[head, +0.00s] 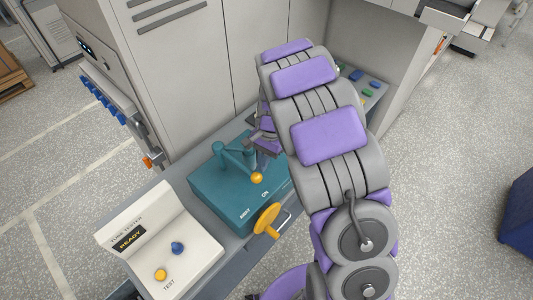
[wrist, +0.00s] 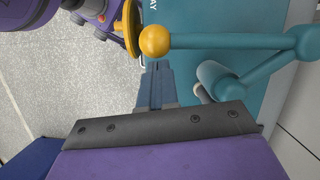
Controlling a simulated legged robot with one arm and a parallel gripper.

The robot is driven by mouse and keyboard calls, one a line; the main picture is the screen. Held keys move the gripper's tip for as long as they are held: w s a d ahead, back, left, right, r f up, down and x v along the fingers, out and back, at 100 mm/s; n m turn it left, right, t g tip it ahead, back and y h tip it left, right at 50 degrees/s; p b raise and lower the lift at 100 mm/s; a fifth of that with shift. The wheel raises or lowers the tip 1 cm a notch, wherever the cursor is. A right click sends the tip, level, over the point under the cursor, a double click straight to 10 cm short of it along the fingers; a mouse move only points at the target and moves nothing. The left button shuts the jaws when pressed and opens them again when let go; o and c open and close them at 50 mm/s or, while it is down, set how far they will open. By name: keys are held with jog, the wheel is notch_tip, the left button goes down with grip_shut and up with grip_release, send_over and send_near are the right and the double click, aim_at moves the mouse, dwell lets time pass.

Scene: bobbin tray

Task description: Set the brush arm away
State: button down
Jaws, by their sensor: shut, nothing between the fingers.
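The brush arm (head: 236,152) is a teal lever on posts on a teal box (head: 215,187), with a yellow ball knob (head: 257,178) at its free end. In the head view the knob is by the ON marking, with AWAY to its left. In the wrist view the lever (wrist: 230,42) runs right from the knob (wrist: 155,41). My gripper (wrist: 157,68) is shut and empty, its fingertips just below the knob in that picture; I cannot tell whether they touch. In the head view my gripper (head: 264,143) is partly hidden by my arm.
A yellow handwheel (head: 267,219) sticks out of the box front. A cream panel (head: 160,240) reading READY, with blue and yellow knobs, stands to the left. Grey cabinets (head: 180,60) rise behind.

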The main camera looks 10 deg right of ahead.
aim_at(255, 176)
jog(key=s+a+m+p, duration=0.1)
jog(key=s+a+m, duration=0.1)
jog(key=shift+s+a+r+y, duration=0.15)
jog(key=shift+s+a+y, duration=0.15)
jog(key=shift+s+a, duration=0.05)
jog(key=a+m+p, duration=0.1)
jog(key=s+a+m+t+p, duration=0.1)
jog(key=shift+s+a+m, duration=0.2)
jog(key=shift+s+m, duration=0.05)
jog(key=shift+m, duration=0.05)
